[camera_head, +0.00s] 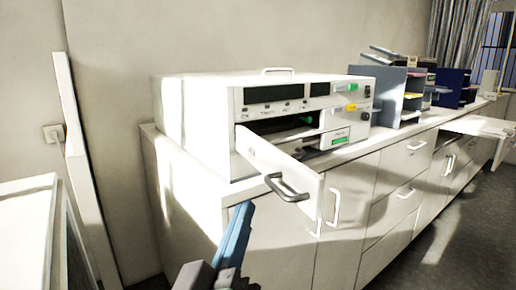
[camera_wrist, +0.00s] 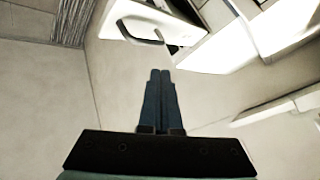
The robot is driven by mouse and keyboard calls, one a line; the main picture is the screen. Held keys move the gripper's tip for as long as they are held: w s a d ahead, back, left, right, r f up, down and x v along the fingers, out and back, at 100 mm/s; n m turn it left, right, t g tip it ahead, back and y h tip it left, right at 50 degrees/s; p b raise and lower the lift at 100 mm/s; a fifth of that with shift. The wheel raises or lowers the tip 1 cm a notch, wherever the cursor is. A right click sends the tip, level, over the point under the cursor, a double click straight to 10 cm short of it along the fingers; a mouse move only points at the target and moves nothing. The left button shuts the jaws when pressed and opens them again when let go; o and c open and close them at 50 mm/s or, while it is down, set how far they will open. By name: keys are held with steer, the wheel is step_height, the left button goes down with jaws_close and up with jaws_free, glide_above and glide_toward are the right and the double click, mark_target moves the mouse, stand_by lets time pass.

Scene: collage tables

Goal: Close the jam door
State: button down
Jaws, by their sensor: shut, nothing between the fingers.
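The jam door (camera_head: 258,160) is a white panel swung open from the front of a white machine (camera_head: 205,125) and sticks out past the cabinet's front edge. It has a dark bar handle (camera_head: 287,189) near its outer end. In the wrist view a white panel that looks like the door (camera_wrist: 185,12) is at the top, with its handle (camera_wrist: 140,38). My gripper (camera_head: 246,208) is in front of the cabinet, below and left of the handle in the head view. In the wrist view my gripper (camera_wrist: 160,72) has its blue fingers together and empty, apart from the handle.
The machine stands on a long white cabinet (camera_head: 340,205) with drawers and handles. Grey organizers (camera_head: 390,95) stand farther right. A white drawer or panel (camera_head: 478,126) sticks out at the far right. A white leaning board (camera_head: 80,160) and a white-topped unit (camera_head: 30,190) are at left.

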steer(key=s+a+f+n+g+h+p, duration=0.15)
steer(key=s+a+n+p, duration=0.4)
steer(key=n+p, duration=0.8)
steer(key=m+p, duration=0.3)
steer(key=p, duration=0.3)
glide_toward(269, 185)
steer(key=w+a, duration=0.2)
steer(key=w, duration=0.1)
steer(key=w+d, duration=0.1)
steer(key=w+d+r+g+p, duration=0.1)
steer(key=d, duration=0.1)
steer(key=shift+r+n, duration=0.15)
steer(key=shift+n, duration=0.1)
steer(key=shift+w+d, duration=0.15)
steer(key=shift+d, duration=0.15)
